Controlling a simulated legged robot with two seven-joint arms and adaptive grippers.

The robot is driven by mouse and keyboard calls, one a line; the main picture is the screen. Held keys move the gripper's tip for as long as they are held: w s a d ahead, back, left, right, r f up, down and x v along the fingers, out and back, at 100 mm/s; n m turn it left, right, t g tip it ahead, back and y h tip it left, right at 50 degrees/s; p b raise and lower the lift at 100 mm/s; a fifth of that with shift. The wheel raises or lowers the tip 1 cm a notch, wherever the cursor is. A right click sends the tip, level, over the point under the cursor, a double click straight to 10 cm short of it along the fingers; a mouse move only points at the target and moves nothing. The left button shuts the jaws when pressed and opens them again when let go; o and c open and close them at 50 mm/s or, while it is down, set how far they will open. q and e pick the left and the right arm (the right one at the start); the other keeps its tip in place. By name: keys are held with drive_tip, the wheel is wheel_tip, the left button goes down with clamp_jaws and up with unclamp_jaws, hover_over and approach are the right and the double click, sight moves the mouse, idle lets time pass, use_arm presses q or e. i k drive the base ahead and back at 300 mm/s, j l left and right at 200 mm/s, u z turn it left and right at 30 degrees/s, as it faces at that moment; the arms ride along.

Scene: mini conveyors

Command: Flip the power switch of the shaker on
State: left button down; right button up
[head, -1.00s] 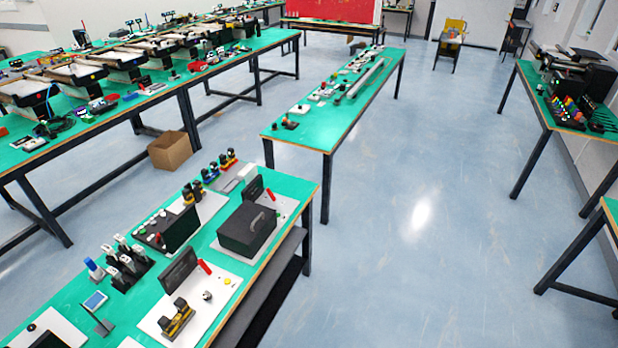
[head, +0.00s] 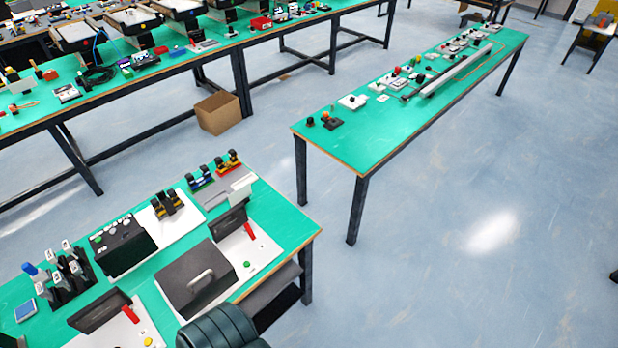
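I cannot tell for sure which device is the shaker or where its power switch is. On the near green table (head: 285,225), a dark box with a grey handle (head: 185,272) sits beside an upright dark panel, a red lever (head: 249,231) and a green button (head: 246,264). A similar station nearer me has a dark panel (head: 98,312), a red lever (head: 131,314) and a yellow button (head: 147,341), partly cut off by the frame. Neither gripper shows. A dark ribbed rounded part at the bottom edge covers a bit of the table's front edge.
A black box with buttons (head: 122,246) and a group of upright switches (head: 65,272) stand on the near table's left. A cardboard box (head: 218,112) lies on the floor. A long green table (head: 345,142) stands behind. The floor at right is clear.

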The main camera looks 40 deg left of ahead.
sight(246, 225)
drive_tip(key=i+l+u, duration=0.1)
drive_tip(key=i+u, duration=0.3)
drive_tip(key=i+l+u, duration=0.25)
drive_tip(key=i+u, duration=0.15)
drive_tip(key=i, duration=0.15)
drive_tip(key=i+l+u, duration=0.5)
drive_tip(key=i+u, duration=0.15)
drive_tip(key=u, duration=0.2)
drive_tip(key=i+l+u, duration=0.15)
drive_tip(key=u, duration=0.3)
drive_tip(key=i+l+u, duration=0.2)
drive_tip(key=u, duration=0.3)
drive_tip(key=i+l+u, duration=0.15)
drive_tip(key=l+u, duration=0.55)
drive_tip(key=u, duration=0.2)
drive_tip(key=i, duration=0.05)
